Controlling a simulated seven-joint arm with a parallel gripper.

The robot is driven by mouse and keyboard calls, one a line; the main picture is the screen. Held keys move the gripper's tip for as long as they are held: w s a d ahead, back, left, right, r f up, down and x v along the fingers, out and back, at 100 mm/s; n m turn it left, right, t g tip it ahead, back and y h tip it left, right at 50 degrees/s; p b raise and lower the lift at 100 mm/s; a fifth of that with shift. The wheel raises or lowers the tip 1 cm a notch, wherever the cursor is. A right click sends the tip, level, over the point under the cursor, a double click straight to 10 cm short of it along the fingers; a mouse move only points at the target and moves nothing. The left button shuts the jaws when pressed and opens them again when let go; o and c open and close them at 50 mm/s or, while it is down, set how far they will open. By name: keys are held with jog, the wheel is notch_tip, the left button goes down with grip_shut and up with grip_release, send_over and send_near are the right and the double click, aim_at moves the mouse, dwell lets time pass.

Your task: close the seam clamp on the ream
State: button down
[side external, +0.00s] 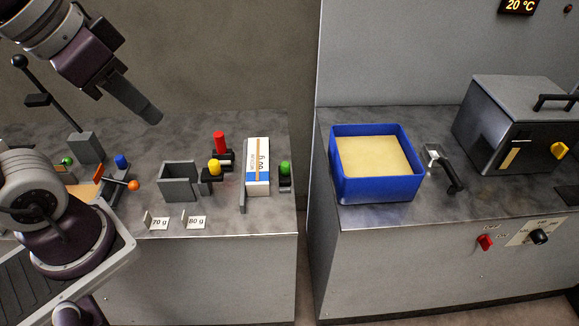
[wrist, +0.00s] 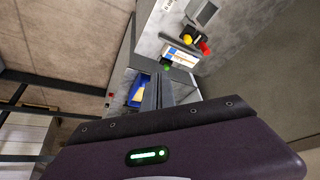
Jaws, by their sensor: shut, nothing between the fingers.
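The ream (side external: 257,164), white with a blue band and orange print, lies on the left grey bench. In the wrist view it shows beyond my fingers (wrist: 181,56). Left of it stands a black clamp with an upright red handle (side external: 220,142), which I take for the seam clamp; its contact with the ream is unclear. The red handle also shows in the wrist view (wrist: 205,48). My gripper (side external: 155,117) is shut and empty, high above the bench, left of the ream and clamp. Its fingers are together in the wrist view (wrist: 158,82).
A yellow knob (side external: 214,168) and a green knob (side external: 285,168) flank the ream. A grey open box (side external: 178,182) stands left. A blue tray (side external: 378,188) and a lidded grey machine (side external: 510,130) are on the right bench, across a gap. The bench front is mostly clear.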

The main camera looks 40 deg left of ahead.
jog(key=w+d+r+m+g, duration=0.1)
jog(key=w+r+m+g, duration=0.15)
jog(key=w, duration=0.85)
jog(key=m+g, duration=0.2)
jog(key=m, duration=0.2)
send_over(283, 167)
jog(key=s+d, duration=0.3)
jog(key=s, duration=0.1)
notch_tip(283, 167, down, 4)
jog(key=w+d+f+m+g+y, duration=0.1)
jog(key=w+d+f+m, duration=0.15)
jog(key=f, duration=0.35)
jog(key=w+d+f+m+y, duration=0.1)
jog(key=w+f, duration=0.3)
jog(key=f, duration=0.3)
jog(key=w+d+f+m+g, duration=0.1)
jog(key=w+d+f, duration=0.15)
jog(key=f, duration=0.35)
jog(key=s+a+f, duration=0.2)
jog(key=a+f, duration=0.4)
jog(key=f, duration=0.3)
jog(key=shift+s+a, duration=0.15)
jog(key=shift+a, duration=0.05)
jog(key=shift+a+f, duration=0.1)
jog(key=shift+s+a+y, duration=0.3)
jog(key=shift+s+a, duration=0.9)
jog(key=shift+s, duration=0.1)
